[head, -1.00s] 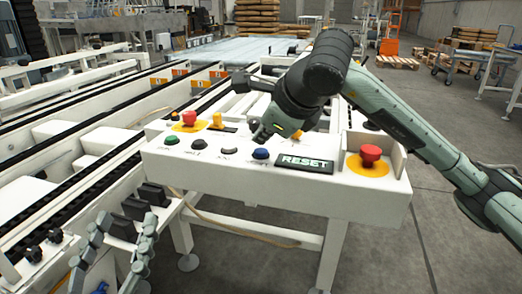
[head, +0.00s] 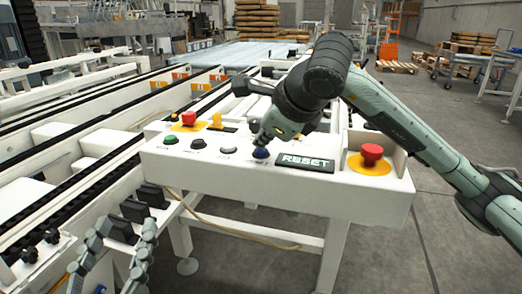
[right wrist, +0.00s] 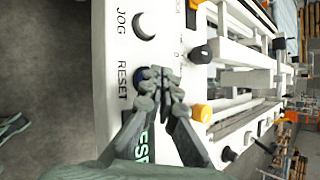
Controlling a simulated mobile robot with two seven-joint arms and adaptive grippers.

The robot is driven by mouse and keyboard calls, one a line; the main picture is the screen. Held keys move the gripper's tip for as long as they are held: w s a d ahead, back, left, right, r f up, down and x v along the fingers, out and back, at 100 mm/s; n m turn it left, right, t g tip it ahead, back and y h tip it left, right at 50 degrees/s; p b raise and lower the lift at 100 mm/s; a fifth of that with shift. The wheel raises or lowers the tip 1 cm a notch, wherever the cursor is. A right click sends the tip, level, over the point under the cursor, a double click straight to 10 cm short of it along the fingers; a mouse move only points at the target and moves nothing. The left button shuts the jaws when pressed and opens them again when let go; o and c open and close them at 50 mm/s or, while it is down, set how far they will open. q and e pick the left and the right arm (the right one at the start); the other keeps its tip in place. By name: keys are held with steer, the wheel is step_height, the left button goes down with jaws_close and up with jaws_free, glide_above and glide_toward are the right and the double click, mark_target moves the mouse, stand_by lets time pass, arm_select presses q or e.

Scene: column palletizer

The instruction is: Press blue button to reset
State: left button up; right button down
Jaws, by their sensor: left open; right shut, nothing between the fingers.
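The blue button (head: 261,153) is on the sloped white control panel (head: 230,183), left of the black RESET plate (head: 305,162). My right gripper (head: 262,138) is shut and empty, with its fingertips right at the blue button from above. In the right wrist view the shut fingertips (right wrist: 158,74) cover part of the blue button (right wrist: 139,75), which shows beside the RESET label (right wrist: 122,79). I cannot tell whether they touch it. My left gripper (head: 115,245) is open and empty at the lower left, away from the panel.
On the panel are a green button (head: 170,139), a black button (head: 198,143), a white button (head: 228,150) and two red emergency stops, one at the right (head: 371,154) and one at the left (head: 188,118). Conveyor rails (head: 75,165) lie to the left.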

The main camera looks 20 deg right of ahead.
mark_target(263, 151)
steer(key=shift+f+b, duration=0.35)
steer(key=shift+r, duration=0.15)
stand_by(0.5)
steer(key=shift+r+p, duration=0.45)
steer(key=shift+r, duration=0.25)
steer(key=shift+r, duration=0.1)
steer(key=shift+r+p, duration=1.5)
steer(key=shift+r, duration=0.95)
